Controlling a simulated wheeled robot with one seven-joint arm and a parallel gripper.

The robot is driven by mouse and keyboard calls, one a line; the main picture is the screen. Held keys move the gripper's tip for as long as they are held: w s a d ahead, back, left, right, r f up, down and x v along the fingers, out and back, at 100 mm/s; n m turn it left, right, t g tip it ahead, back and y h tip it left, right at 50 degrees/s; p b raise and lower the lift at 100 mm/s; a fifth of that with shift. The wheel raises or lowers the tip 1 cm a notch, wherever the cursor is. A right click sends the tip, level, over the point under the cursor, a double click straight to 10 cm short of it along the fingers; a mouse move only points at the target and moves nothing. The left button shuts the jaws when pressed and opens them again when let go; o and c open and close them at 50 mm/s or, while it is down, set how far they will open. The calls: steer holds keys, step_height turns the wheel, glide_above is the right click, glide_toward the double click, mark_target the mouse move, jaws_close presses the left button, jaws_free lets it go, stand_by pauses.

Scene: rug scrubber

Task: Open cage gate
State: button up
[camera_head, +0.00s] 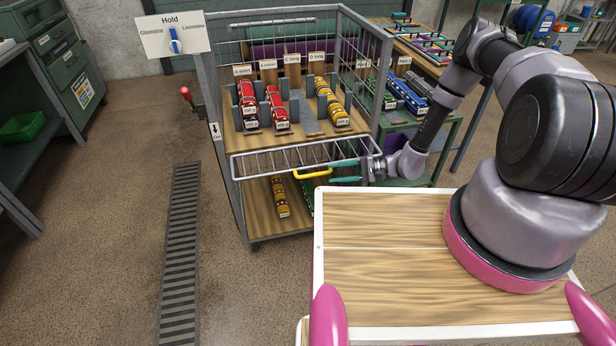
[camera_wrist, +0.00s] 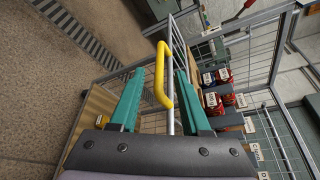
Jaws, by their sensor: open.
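The cage (camera_head: 207,85) is a grey metal frame with mesh sides and wooden shelves, in the middle of the head view. Its gate (camera_head: 270,161) is a low barred panel across the front, at the height of the upper shelf. A yellow handle (camera_head: 313,173) sits on the gate; it also shows in the wrist view (camera_wrist: 160,75). My gripper (camera_head: 345,171) is open at the gate's front right. In the wrist view, its teal fingers (camera_wrist: 160,90) stand on either side of the yellow handle, with gaps visible. I cannot tell whether either finger touches it.
A sign reading "Hold" (camera_head: 172,34) and a red lever (camera_head: 187,94) are at the left. A green side table (camera_head: 440,135) stands right. Floor is clear left of the cage.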

mark_target(317, 175)
steer(key=x, duration=0.8)
steer(key=shift+a+f, duration=0.1)
steer(key=shift+a, duration=0.25)
jaws_close()
stand_by(1.0)
